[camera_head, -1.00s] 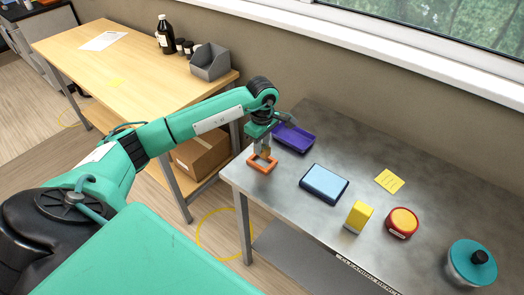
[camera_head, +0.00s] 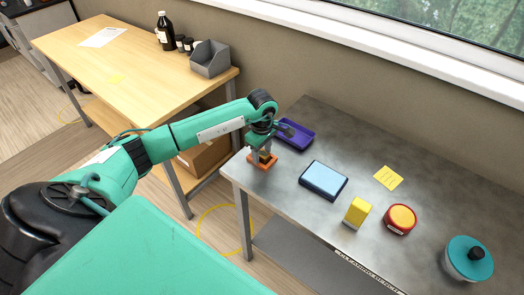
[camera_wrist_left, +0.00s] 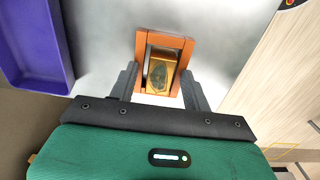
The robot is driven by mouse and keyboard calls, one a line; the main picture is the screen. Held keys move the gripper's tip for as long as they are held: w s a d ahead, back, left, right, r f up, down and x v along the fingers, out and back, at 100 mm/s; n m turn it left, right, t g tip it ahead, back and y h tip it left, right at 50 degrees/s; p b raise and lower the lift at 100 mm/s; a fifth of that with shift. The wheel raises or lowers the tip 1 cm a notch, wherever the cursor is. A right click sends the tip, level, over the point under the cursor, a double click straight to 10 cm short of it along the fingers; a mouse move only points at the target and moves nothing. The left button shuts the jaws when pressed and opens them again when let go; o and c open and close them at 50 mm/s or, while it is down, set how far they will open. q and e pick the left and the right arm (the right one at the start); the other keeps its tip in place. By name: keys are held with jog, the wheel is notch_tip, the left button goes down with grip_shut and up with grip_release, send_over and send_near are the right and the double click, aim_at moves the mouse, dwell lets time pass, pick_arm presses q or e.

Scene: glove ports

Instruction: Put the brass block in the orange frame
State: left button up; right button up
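The orange frame (camera_head: 262,166) lies at the near left corner of the grey metal bench. It also shows in the left wrist view (camera_wrist_left: 174,42). The brass block (camera_wrist_left: 160,72), with a dark emblem on its face, is inside the frame's outline; I cannot tell whether it rests fully down. It also shows in the head view (camera_head: 265,156), partly hidden by my gripper. My left gripper (camera_head: 263,155) is right above the frame. In the left wrist view its fingers (camera_wrist_left: 161,86) are spread apart on either side of the block, with gaps. My right gripper is not in view.
A purple tray (camera_head: 296,135) lies just behind the frame. A blue box (camera_head: 324,180), yellow block (camera_head: 357,212), red round container (camera_head: 400,219), yellow note (camera_head: 388,177) and teal-lidded jar (camera_head: 468,258) lie to the right. The bench's left edge is close to the frame.

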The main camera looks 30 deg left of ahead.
aim_at(262, 153)
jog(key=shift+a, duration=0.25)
pick_arm(q)
jog(key=shift+r, duration=0.45)
notch_tip(262, 153, up, 11)
jog(key=b, duration=0.3)
jog(key=shift+r+b, duration=0.2)
jog(key=shift+b, duration=0.1)
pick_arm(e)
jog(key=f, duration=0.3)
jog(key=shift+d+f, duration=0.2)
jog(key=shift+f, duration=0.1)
